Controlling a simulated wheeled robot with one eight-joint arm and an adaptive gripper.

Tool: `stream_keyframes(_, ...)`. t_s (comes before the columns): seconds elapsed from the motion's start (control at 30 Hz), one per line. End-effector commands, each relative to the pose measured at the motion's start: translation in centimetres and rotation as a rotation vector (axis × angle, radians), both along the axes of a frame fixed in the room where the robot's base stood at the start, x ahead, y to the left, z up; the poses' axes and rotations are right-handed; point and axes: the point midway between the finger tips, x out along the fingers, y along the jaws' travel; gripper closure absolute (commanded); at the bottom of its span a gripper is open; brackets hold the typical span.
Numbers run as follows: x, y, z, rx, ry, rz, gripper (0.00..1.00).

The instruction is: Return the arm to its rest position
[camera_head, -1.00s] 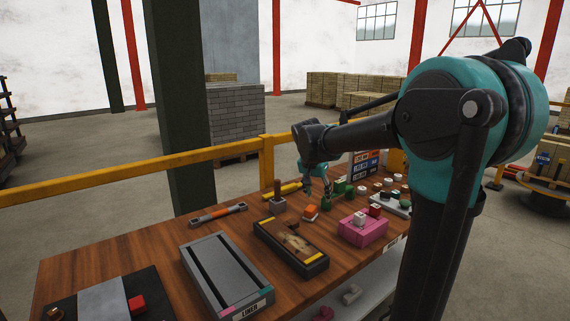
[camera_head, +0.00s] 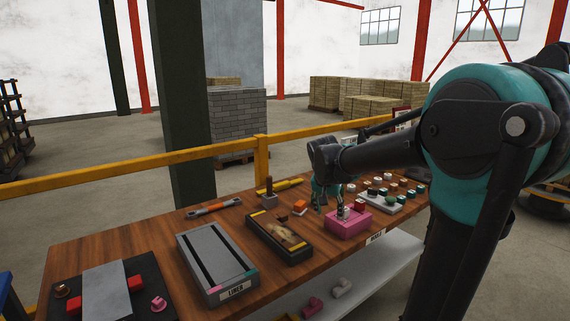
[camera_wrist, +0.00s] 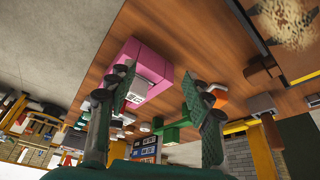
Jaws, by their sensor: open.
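My gripper (camera_head: 334,197) hangs over the wooden table (camera_head: 130,244) near the pink block (camera_head: 352,226), in the head view just left of and behind it. In the wrist view my gripper (camera_wrist: 160,100) shows two dark green fingers spread wide with nothing between them. The pink block (camera_wrist: 138,60) lies beyond the left finger there, with a pale labelled piece on it. My arm reaches in from the right side of the head view.
A grey liner tray (camera_head: 218,262) and a dark box with yellow ends (camera_head: 280,238) lie on the table. A grey tray (camera_head: 382,204) with small coloured pieces stands at right. A yellow rail (camera_head: 130,172) runs behind the table, beside a dark green column (camera_head: 184,120).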

Motion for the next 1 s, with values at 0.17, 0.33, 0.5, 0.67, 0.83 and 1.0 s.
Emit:
stream_keyframes(0.17, -3.5, -1.5, -2.6, 0.005, 0.013, 0.069, 0.49)
stream_keyframes(0.33, -8.3, -3.0, -5.9, 0.009, 0.020, 0.166, 0.49)
stream_keyframes(0.5, -15.4, -4.3, -10.9, 0.015, 0.019, 0.303, 0.49)
stream_keyframes(0.67, -20.8, -4.7, -14.5, 0.012, 0.008, 0.413, 0.49)
stream_keyframes(0.83, -22.9, -4.7, -15.9, 0.009, 0.001, 0.458, 0.49)
stream_keyframes(1.0, -22.9, -4.7, -15.9, 0.009, 0.000, 0.463, 0.49)
